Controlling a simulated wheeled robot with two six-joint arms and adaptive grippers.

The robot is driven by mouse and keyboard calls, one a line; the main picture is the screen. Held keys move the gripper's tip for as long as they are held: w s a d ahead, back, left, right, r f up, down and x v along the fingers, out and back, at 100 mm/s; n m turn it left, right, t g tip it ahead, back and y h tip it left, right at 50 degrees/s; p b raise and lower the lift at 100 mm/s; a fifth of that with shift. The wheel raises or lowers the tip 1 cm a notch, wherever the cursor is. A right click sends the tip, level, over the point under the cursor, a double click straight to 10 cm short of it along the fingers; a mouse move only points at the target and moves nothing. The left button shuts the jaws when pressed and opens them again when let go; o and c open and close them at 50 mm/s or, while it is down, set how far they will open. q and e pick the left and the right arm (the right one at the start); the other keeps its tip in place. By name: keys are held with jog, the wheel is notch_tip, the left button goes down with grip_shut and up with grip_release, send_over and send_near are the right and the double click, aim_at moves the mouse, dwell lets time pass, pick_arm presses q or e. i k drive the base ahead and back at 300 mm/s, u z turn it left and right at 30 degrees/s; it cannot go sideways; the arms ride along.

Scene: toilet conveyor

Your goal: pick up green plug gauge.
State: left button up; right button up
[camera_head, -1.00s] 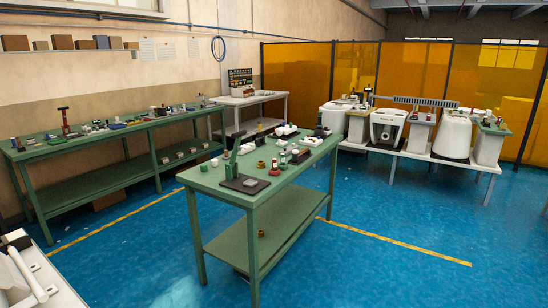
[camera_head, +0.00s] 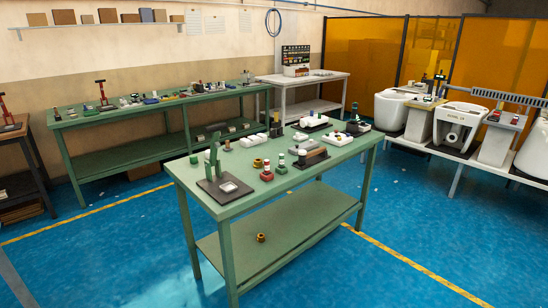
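A green work table (camera_head: 232,203) stands in the middle of the head view with several small parts on it. A tall green piece (camera_head: 213,160) stands upright on a dark plate at the table's left end. A small green piece (camera_head: 194,158) lies just behind it. Which of these is the green plug gauge I cannot tell at this size. Neither of my grippers is in view.
A long green bench (camera_head: 66,127) with tools runs along the left wall. A white table (camera_head: 338,76) stands at the back. Toilets (camera_head: 457,126) sit on a low conveyor at the right. Blue floor (camera_head: 345,270) is open in front and between the tables.

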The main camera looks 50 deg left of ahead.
aim_at(281, 166)
jog(key=u, duration=0.45)
jog(key=i, duration=1)
jog(key=u, duration=1.65)
jog(key=i, duration=0.9)
jog(key=u, duration=1)
